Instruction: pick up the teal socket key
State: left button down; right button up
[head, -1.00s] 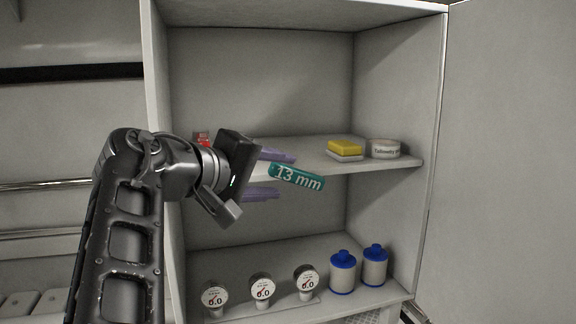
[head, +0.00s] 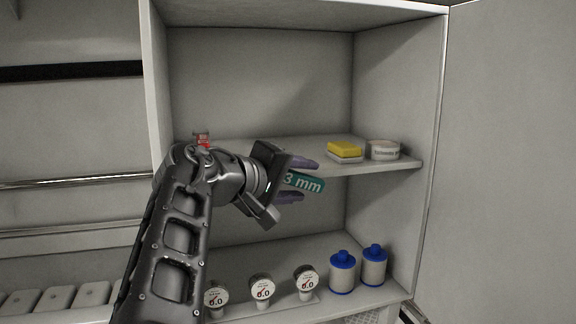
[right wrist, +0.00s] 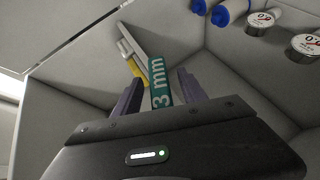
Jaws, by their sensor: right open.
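The teal socket key (head: 305,182), with white "13 mm" lettering partly covered, is at the front edge of the middle shelf. My right gripper (head: 309,180) is open, with its purple fingers above and below the near part of the key in the head view. In the right wrist view the key (right wrist: 160,88) shows between the two spread fingers (right wrist: 159,76), with a gap at least on the left side. Its near end is hidden behind the gripper body. My left gripper is not in view.
The middle shelf (head: 395,166) also holds a yellow sponge (head: 344,149), a tape roll (head: 384,150) and a small red item (head: 202,140). Below stand several gauges (head: 262,287) and two blue-capped bottles (head: 342,272). The cabinet's right wall (head: 400,90) bounds the space.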

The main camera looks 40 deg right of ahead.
dwell(0.5)
grip_shut()
dwell(0.3)
dwell(0.3)
